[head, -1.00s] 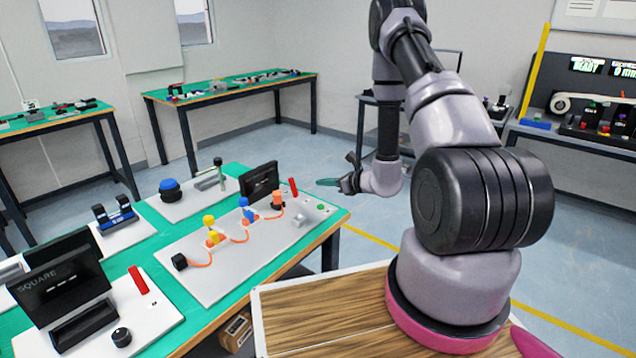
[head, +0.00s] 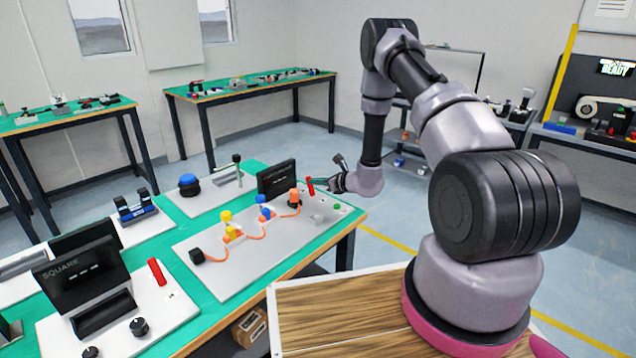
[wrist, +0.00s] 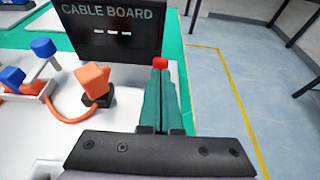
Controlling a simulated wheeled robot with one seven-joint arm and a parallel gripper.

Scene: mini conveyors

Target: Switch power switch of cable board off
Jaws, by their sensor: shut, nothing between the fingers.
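The cable board (head: 235,276) is a light grey panel with a black display (head: 277,179), which reads "CABLE BOARD" in the wrist view (wrist: 113,30). Its red power switch lever (head: 310,186) stands up beside the display, leaning slightly left in the head view. In the wrist view only the red tip (wrist: 159,63) shows, just beyond my fingertips; the rest is hidden behind them. My gripper (head: 326,187) is shut and empty, close to the right of the lever. Its teal fingers (wrist: 160,95) point toward the lever; I cannot tell whether they touch it.
Yellow, blue and orange plugs (head: 294,197) with orange cables stand on the board. A green button (head: 337,206) sits at its right corner. Another board with a "SQUARE" display (head: 68,270) and red lever (head: 157,271) is at front left. Open floor lies right of the table.

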